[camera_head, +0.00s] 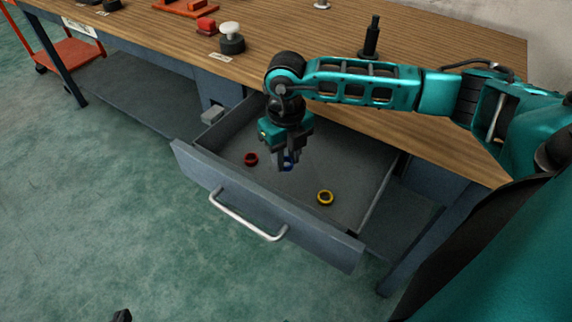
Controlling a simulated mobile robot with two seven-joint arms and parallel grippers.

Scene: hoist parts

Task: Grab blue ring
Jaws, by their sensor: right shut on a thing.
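The blue ring (288,167) is between the fingertips of my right gripper (287,163), inside the open drawer (312,218). The gripper points down and is shut on the ring. The fingers hide much of the ring, and I cannot tell whether it still touches the drawer floor. A red ring (251,159) lies in the drawer to the left. A yellow ring (325,198) lies in the drawer to the right. Only a dark tip of my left gripper (122,316) shows at the bottom edge, too little to tell its state.
The wooden workbench (150,38) stands above the drawer. On it are a red button piece (206,25), a white-topped black knob (231,38) and an upright black post (372,38). The drawer's metal handle (245,218) faces the front. Green floor at the left front is clear.

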